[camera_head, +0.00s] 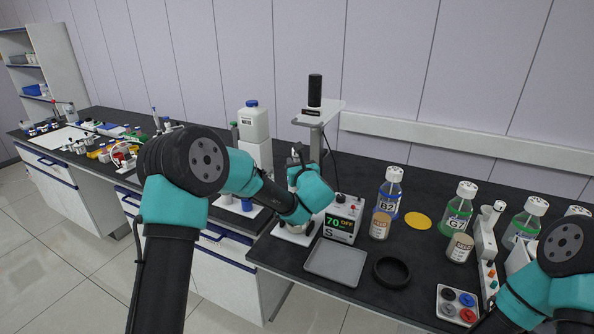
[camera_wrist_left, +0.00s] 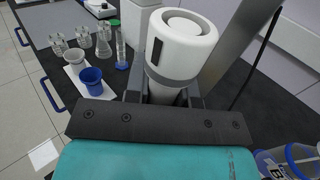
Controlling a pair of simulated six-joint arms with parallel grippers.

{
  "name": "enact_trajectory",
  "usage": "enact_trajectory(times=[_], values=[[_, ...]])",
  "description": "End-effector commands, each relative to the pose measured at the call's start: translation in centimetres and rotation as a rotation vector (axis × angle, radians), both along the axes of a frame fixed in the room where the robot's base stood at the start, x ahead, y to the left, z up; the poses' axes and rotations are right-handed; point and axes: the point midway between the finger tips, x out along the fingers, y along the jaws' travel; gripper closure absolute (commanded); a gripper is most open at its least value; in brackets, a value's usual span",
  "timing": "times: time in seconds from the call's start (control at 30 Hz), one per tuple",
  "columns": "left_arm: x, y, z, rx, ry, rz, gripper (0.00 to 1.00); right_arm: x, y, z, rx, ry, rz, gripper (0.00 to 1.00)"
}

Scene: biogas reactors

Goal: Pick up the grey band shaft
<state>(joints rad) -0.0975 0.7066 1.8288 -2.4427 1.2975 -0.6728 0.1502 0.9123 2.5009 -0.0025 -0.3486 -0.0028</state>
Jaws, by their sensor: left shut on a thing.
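The grey band shaft (camera_wrist_left: 182,45) is a white, round-topped cylinder with a grey band around its lower part. It stands close in front of the left wrist camera. My left gripper (camera_wrist_left: 165,96) is shut on it below the band, with a dark finger on either side. In the head view, my left gripper (camera_head: 297,168) is beside the post of a grey stand, and my teal wrist hides most of the shaft. My right arm shows at the lower right of the head view; its gripper is out of view.
A control box reading 70 (camera_head: 341,219) stands just right of the gripper. A blue cup (camera_wrist_left: 93,81) and glassware stand left in the wrist view.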

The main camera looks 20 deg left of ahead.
Motion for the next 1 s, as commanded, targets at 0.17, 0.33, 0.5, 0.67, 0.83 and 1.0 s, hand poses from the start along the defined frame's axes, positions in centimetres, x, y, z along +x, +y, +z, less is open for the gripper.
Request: enact_trajectory(times=[0.17, 0.33, 0.5, 0.67, 0.83, 1.0], values=[[0.0, 0.0, 0.0, 0.0, 0.0, 0.0, 1.0, 0.0, 0.0, 0.0, 0.0, 0.0, 0.0, 0.57], [0.0, 0.0, 0.0, 0.0, 0.0, 0.0, 1.0, 0.0, 0.0, 0.0, 0.0, 0.0, 0.0, 0.57], [0.0, 0.0, 0.4, 0.0, -0.001, 0.0, 1.0, 0.0, 0.0, 0.0, 0.0, 0.0, 0.0, 0.57], [0.0, 0.0, 1.6, -0.001, -0.002, 0.0, 1.0, 0.0, 0.0, 0.0, 0.0, 0.0, 0.0, 0.57], [0.0, 0.0, 3.5, 0.0, -0.003, 0.0, 1.0, 0.0, 0.0, 0.0, 0.0, 0.0, 0.0, 0.57], [-2.1, -0.7, 3.8, 0.0, 0.0, -0.002, 1.0, 0.0, 0.0, 0.0, 0.0, 0.0, 0.0, 0.57]])
